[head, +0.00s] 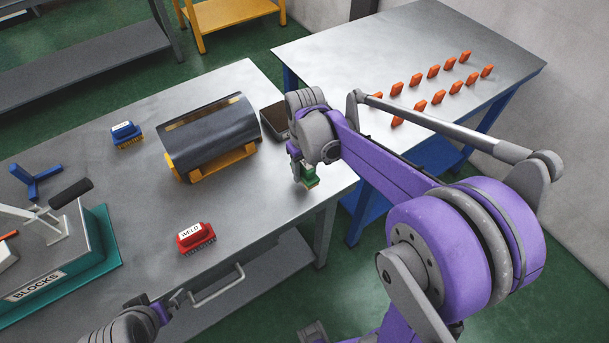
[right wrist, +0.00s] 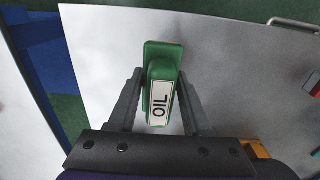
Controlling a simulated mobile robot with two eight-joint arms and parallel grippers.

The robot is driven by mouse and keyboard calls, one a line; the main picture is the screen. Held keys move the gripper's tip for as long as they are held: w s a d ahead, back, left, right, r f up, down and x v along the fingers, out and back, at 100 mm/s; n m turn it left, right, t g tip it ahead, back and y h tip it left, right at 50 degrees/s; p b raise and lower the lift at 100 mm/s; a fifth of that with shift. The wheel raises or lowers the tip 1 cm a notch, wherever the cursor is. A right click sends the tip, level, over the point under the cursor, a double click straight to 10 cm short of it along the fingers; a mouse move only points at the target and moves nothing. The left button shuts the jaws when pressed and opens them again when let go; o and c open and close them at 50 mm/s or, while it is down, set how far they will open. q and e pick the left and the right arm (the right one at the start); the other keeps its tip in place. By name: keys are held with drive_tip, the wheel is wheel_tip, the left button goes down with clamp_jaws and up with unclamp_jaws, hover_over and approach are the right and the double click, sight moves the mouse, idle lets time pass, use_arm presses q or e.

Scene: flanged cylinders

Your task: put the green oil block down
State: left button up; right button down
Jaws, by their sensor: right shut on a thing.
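The green oil block (head: 311,176), with a white label reading OIL, is between the fingers of my right gripper (head: 306,165). It shows from above in the right wrist view (right wrist: 163,60), where my right gripper (right wrist: 158,98) is shut on it with one dark finger on each side. The block is near the right edge of the grey table (head: 262,222). Whether its underside touches the tabletop I cannot tell. My left gripper (head: 178,299) is at the table's front edge, small and partly seen; its opening is unclear.
A dark flanged cylinder (head: 215,128) lies on a yellow cradle (head: 222,162) left of my right gripper. A dark tray (head: 274,120) is behind it. A red WELD block (head: 196,237), a blue block (head: 126,133) and a teal BLOCKS box (head: 98,236) stand further left. Orange pieces (head: 438,97) line another table.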

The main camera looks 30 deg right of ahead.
sight(305, 176)
drive_tip(key=shift+f, duration=1.45)
drive_tip(key=shift+f, duration=0.2)
drive_tip(key=shift+c, duration=1.7)
unclamp_jaws()
drive_tip(key=shift+r, duration=0.15)
